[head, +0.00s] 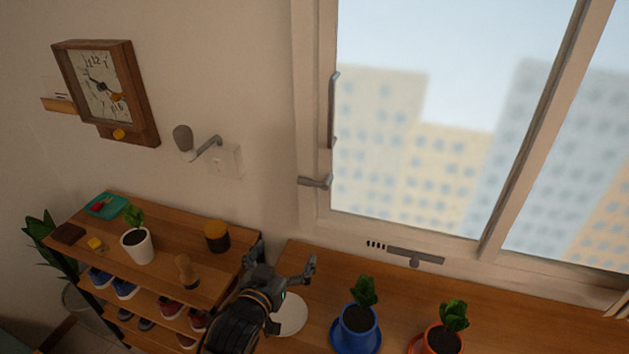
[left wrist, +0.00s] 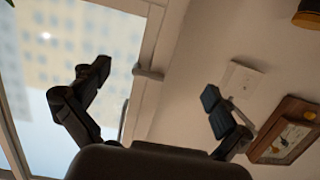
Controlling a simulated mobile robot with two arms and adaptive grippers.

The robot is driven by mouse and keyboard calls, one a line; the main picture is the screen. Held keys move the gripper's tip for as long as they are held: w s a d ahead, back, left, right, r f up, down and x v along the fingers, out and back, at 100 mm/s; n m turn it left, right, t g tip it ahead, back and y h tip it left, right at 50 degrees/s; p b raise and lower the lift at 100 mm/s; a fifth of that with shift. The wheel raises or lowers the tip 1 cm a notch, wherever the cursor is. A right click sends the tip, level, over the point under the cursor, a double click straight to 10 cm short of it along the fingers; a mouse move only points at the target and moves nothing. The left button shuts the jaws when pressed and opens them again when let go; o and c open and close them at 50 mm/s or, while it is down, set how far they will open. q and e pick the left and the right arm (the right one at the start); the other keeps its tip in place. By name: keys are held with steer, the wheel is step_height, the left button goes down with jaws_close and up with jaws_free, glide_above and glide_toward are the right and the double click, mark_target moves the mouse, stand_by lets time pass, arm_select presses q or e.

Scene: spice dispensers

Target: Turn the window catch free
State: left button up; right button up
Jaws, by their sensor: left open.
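The window catch (head: 314,181) is a small grey lever on the left side of the window frame, below a tall grey handle (head: 333,112). It lies roughly level, pointing left. It also shows in the left wrist view (left wrist: 148,74), between my fingertips and beyond them. My left gripper (head: 284,260) is open and empty, its two fingers spread, below the catch and apart from it. In the left wrist view my left gripper (left wrist: 156,82) has the window on one side and the wall on the other. My right gripper is not in view.
A wooden shelf (head: 175,250) with a white pot (head: 137,246) and shoes stands at left. A blue pot (head: 356,325) and a red pot (head: 442,338) stand on the wooden surface under the window. A wall fixture (head: 205,147) and clock (head: 104,88) are at upper left.

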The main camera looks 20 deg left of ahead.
arm_select(q)
steer(key=t, duration=0.2)
glide_toward(311, 185)
steer(key=w+p, duration=0.3)
steer(key=w, duration=0.4)
steer(key=shift+w+p, duration=0.3)
steer(key=shift+w+f, duration=0.1)
steer(key=shift+w, duration=0.4)
